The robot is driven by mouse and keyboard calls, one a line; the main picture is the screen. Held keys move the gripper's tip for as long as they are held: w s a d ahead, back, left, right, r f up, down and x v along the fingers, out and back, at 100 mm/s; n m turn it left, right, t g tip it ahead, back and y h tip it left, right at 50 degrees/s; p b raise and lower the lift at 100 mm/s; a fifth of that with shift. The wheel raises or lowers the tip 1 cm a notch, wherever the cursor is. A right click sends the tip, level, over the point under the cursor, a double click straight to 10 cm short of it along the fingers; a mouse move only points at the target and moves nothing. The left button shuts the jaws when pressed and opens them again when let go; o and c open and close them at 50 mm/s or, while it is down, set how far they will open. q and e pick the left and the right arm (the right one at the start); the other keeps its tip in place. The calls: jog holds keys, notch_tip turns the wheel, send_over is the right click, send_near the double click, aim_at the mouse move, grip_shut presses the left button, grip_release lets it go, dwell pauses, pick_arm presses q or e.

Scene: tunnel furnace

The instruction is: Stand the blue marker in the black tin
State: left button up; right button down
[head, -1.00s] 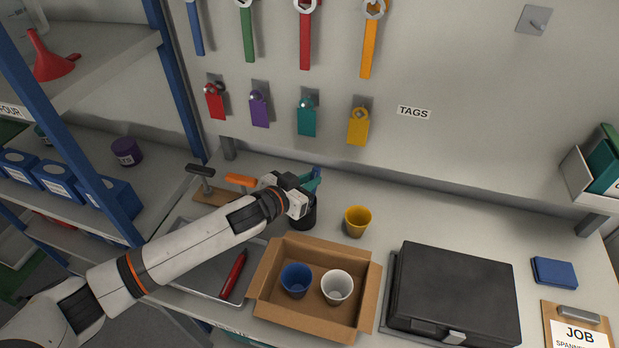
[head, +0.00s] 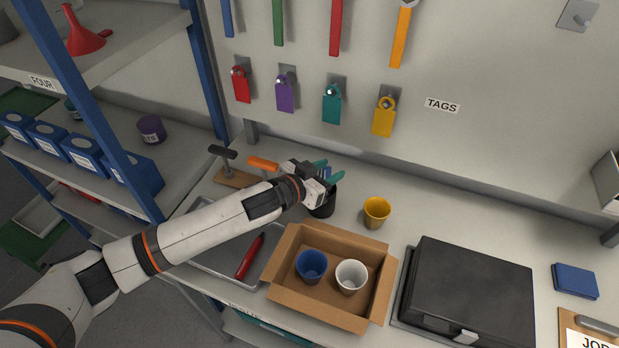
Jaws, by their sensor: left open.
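The black tin (head: 322,207) stands on the bench behind the cardboard box, partly hidden by my left gripper. The blue marker (head: 327,173) shows as a small upright blue piece above the tin's mouth, between the teal fingers. Its lower part is hidden, and it looks to be inside the tin. My left gripper (head: 328,171) is open around the marker's top, just above the tin. My right gripper is not in view.
The cardboard box (head: 285,285) holds a blue cup (head: 311,266) and a white cup (head: 351,276). A yellow cup (head: 376,212) stands right of the tin. A red marker (head: 249,257) lies in the metal tray (head: 217,265). A black case (head: 470,290) sits at right.

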pick_arm(q)
jog(key=b+v, duration=0.1)
jog(key=v, duration=1)
jog(key=shift+b, duration=0.3)
dwell(0.3)
